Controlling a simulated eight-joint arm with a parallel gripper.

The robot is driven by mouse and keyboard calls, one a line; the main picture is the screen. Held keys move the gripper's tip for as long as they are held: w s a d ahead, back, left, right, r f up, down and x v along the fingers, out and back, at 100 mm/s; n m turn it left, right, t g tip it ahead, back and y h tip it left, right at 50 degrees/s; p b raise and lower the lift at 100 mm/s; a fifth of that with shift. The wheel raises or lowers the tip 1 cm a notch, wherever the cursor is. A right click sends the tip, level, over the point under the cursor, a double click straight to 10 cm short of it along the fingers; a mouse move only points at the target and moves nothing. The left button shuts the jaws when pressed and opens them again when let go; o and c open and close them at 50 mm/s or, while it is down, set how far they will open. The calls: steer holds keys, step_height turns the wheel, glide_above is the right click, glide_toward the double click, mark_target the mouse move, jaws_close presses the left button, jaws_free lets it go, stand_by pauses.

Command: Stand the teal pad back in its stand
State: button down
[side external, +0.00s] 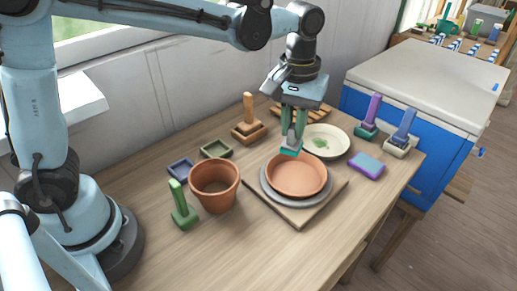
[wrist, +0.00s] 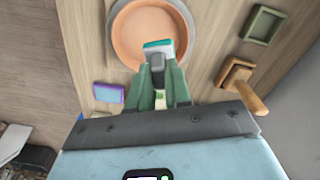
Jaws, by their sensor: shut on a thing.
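The teal pad (side external: 291,149) has a grey handle and hangs below my gripper (side external: 293,132), which is shut on the handle. The pad is above or near the back rim of the terracotta dish (side external: 297,176); I cannot tell whether it touches. In the wrist view the teal pad (wrist: 158,44) overlaps the dish (wrist: 135,35), with my fingers (wrist: 158,80) behind it on the grey handle. Two empty square trays, one olive (side external: 216,149) and one dark blue (side external: 180,168), lie at the back left. I cannot tell which holder is the pad's stand.
The dish sits on a grey disc over a wooden board (side external: 300,222). A terracotta pot (side external: 214,186), green-handled tool (side external: 182,208) and wooden-handled tool (side external: 249,122) stand left.

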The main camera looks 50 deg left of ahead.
steer(key=s+a+f+n, duration=0.2)
steer(key=s+a+n, duration=0.5)
steer(key=s+a, duration=0.9)
steer(key=a, duration=0.3)
steer(key=shift+s+a+f+n, duration=0.15)
steer(key=shift+a+f+n, duration=0.05)
steer(key=shift+f+n, duration=0.1)
steer(key=shift+f, duration=2.3)
steer(key=shift+f, duration=0.1)
steer(key=shift+f, duration=0.5)
steer(key=shift+f, duration=0.1)
